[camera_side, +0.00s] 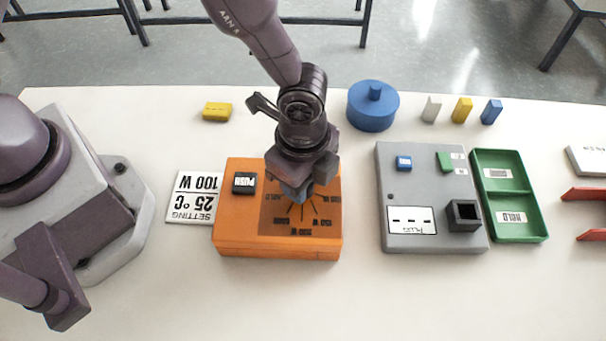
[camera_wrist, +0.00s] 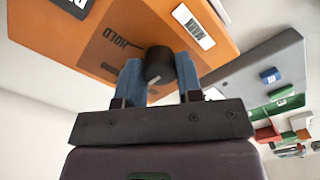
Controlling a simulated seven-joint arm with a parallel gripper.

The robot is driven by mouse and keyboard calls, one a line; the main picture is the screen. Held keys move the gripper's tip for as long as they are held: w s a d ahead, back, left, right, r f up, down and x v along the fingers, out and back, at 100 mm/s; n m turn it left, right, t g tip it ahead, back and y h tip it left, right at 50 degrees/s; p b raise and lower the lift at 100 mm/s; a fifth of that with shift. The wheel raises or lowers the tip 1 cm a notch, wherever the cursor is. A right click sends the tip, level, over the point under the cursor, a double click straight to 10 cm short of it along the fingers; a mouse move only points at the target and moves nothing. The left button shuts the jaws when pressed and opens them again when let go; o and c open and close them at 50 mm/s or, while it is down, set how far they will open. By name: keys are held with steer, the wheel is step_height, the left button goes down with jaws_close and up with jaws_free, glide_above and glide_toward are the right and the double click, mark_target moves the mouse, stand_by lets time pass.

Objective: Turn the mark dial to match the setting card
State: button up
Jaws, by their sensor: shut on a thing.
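The mark dial (camera_wrist: 158,66) is a dark round knob with a light line, on top of an orange box (camera_side: 240,238). In the wrist view my gripper (camera_wrist: 160,75) has its blue fingers on both sides of the dial, shut on it. In the side view my gripper (camera_side: 295,192) stands over the box and hides the dial. Printed marks with watt values and radiating lines (camera_side: 300,215) surround it; a HOLD mark (camera_wrist: 122,42) shows in the wrist view. The setting card (camera_side: 196,198) lies left of the box, upside down here, reading SETTING, 25 °C, 100 W.
A black PUSH button (camera_side: 244,183) sits on the box. To the right are a grey panel box (camera_side: 432,170) and a green tray (camera_side: 510,168). Behind stand a blue lidded cylinder (camera_side: 373,108), a yellow block (camera_side: 217,112) and small upright blocks (camera_side: 461,110). The front table is clear.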

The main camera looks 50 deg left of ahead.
steer(key=n, duration=0.4)
steer(key=shift+n, duration=0.3)
steer(key=n, duration=0.3)
steer(key=shift+n, duration=0.3)
steer(key=n, duration=0.4)
steer(key=shift+n, duration=1.9)
steer(key=o, duration=0.9)
step_height(320, 180, up, 13)
